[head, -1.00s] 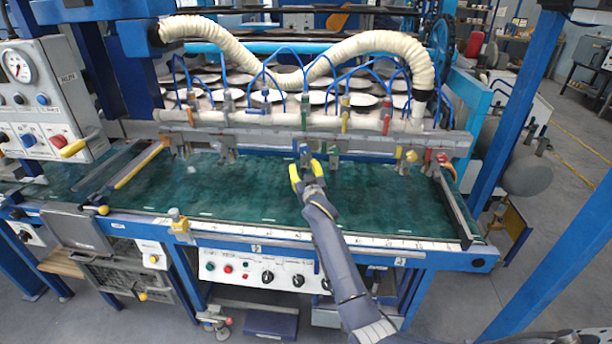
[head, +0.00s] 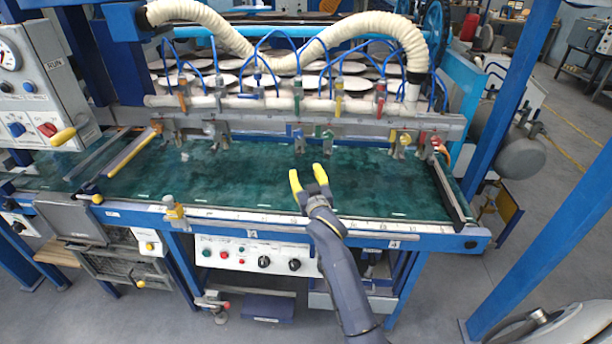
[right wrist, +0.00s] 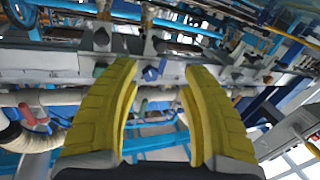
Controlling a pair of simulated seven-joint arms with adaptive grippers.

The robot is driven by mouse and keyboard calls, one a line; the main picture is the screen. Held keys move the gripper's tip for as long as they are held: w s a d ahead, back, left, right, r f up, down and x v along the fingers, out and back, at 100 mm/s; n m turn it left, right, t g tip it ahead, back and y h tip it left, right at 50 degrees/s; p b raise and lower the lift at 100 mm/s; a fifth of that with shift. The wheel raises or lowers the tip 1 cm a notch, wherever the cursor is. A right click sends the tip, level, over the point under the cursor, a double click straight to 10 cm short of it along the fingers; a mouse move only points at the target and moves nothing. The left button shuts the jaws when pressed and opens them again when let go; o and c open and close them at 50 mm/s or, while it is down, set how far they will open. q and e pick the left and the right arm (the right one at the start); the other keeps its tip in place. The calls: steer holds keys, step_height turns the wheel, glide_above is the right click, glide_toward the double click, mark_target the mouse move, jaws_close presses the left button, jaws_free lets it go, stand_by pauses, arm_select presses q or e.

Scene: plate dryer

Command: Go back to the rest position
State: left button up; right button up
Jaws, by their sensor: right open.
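My right gripper (head: 309,178) is open, with yellow fingers apart and nothing between them. In the head view it is over the front part of the green work surface (head: 240,180), near the front rail. In the right wrist view the two yellow fingers (right wrist: 157,90) are spread, and the machine's manifold bar shows beyond them. My left gripper is not in view.
A grey bar (head: 430,124) with several coloured valves and blue hoses runs behind the work surface. A cream corrugated hose (head: 370,27) arches above it, with white plates behind. A gauge panel (head: 40,90) stands left. A blue post (head: 560,230) stands right.

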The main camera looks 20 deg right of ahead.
stand_by(0.4)
steer(key=s+f+n+g, duration=0.2)
steer(key=s+f+g, duration=0.1)
steer(key=s+f, duration=0.6)
steer(key=s+d+f+n+g+h, duration=0.1)
steer(key=s+f+n+g, duration=0.3)
steer(key=s, duration=1.2)
steer(key=s+d+f+n+g, duration=0.15)
steer(key=s+f+g, duration=0.35)
steer(key=s, duration=1.2)
steer(key=s+a+f+g+y, duration=0.1)
steer(key=a+f, duration=0.1)
steer(key=f, duration=1)
steer(key=s+a+f+y, duration=0.1)
steer(key=s+a+f, duration=0.1)
steer(key=f, duration=0.9)
steer(key=s+a+f+g+y, duration=0.1)
steer(key=a+f, duration=0.1)
steer(key=f, duration=1)
steer(key=s+f+m+g+y, duration=0.1)
steer(key=s+f+m+g, duration=0.1)
steer(key=s+f, duration=1.5)
steer(key=s+m, duration=0.1)
steer(key=s, duration=0.2)
steer(key=shift+s+f, duration=0.15)
steer(key=shift+f, duration=0.25)
